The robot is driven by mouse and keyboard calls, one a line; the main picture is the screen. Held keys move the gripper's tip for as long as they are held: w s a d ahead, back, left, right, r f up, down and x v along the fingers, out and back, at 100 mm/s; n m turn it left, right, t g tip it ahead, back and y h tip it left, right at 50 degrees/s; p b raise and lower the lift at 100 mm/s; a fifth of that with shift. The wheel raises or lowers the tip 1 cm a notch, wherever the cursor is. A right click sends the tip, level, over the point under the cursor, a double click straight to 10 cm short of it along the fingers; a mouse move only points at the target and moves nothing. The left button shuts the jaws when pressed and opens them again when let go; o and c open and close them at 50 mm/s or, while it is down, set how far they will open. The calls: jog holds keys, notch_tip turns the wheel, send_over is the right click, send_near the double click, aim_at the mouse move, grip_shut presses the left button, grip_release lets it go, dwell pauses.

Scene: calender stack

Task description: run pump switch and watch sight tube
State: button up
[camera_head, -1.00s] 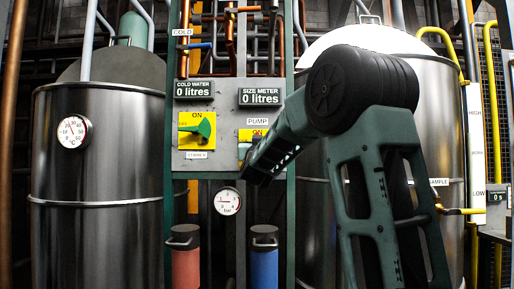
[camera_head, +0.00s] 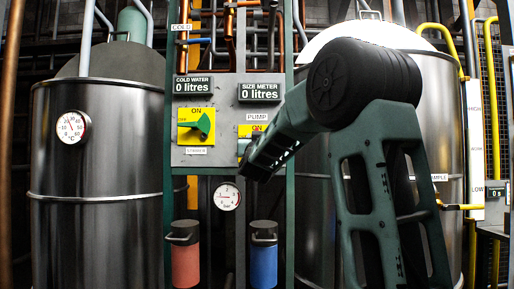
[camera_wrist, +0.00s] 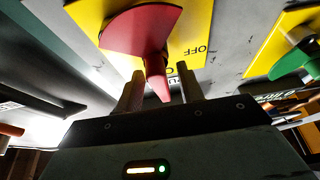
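The pump switch has a red handle (camera_wrist: 143,40) on a yellow plate marked OFF, seen in the wrist view. My gripper (camera_wrist: 160,92) is open, with one finger on each side of the handle's narrow end; I cannot tell whether either finger touches it. In the head view my gripper (camera_head: 246,160) covers most of that switch below the PUMP label; its yellow plate (camera_head: 259,131) shows ON at the top. A pale upright strip (camera_head: 475,145) marked HIGH and LOW stands at the right, beside the big tank. Any level in the sight tube is too small to tell.
A green-handled switch (camera_head: 203,125) is left of the pump switch and also shows in the wrist view (camera_wrist: 295,58). Displays read 0 litres for cold water (camera_head: 194,88) and size meter (camera_head: 260,92). A pressure gauge (camera_head: 227,197) and red (camera_head: 185,265) and blue (camera_head: 264,267) cylinders are below.

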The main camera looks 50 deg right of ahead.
jog(key=v, duration=1.7)
jog(key=shift+d, duration=0.1)
